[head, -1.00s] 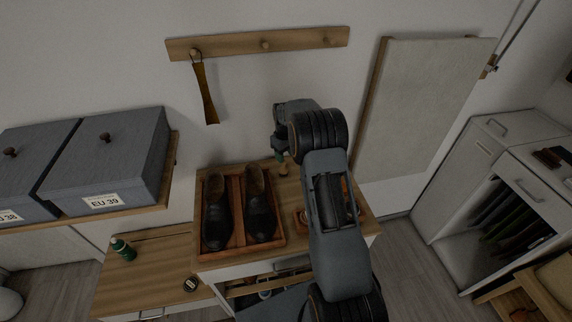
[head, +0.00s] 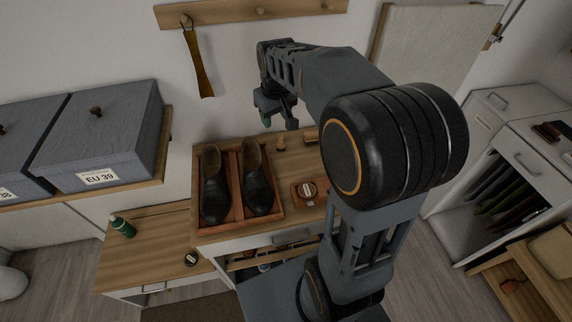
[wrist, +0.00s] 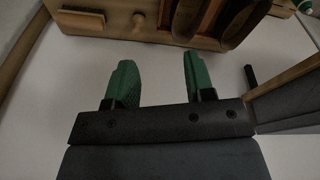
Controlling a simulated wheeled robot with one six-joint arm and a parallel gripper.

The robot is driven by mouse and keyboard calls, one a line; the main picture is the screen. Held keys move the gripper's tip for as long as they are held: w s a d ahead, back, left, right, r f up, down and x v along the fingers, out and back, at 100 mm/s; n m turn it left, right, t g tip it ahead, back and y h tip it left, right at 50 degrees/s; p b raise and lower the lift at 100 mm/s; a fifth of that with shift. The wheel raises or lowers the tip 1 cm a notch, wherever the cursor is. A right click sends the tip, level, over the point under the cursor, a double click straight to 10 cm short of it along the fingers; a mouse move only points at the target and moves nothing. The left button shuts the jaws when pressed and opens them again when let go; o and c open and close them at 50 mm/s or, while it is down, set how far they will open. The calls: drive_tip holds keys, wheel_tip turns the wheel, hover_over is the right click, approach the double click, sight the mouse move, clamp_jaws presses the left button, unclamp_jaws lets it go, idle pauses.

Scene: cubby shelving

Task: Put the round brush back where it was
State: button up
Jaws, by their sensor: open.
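A small wooden piece that looks like the round brush (head: 281,143) stands on the wooden cabinet top (head: 232,231), behind and right of the shoe tray. It also seems to show in the wrist view (wrist: 138,20) at the top, beside a block brush (wrist: 82,20). Its bristles cannot be made out. My gripper (head: 279,117) is open and empty, above and behind the cabinet's back edge near the wall. In the wrist view, its green fingertips (wrist: 158,78) are spread apart with only a pale surface between them, clear of the brushes.
A tray (head: 240,223) holds two dark shoes. A shoehorn (head: 198,65) hangs on the peg rail (head: 230,13). Grey boxes (head: 100,135) stand left. A green bottle (head: 122,226) stands on the lower left surface.

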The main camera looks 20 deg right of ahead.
drive_tip(key=s+a+t, duration=0.1)
drive_tip(key=s+a, duration=0.1)
drive_tip(key=s, duration=0.6)
drive_tip(key=s+a+f+m+t, duration=0.1)
drive_tip(key=s+a, duration=0.1)
drive_tip(key=s, duration=0.6)
drive_tip(key=shift+s+a+m, duration=0.2)
drive_tip(key=shift+m, duration=0.1)
drive_tip(key=shift+f, duration=0.1)
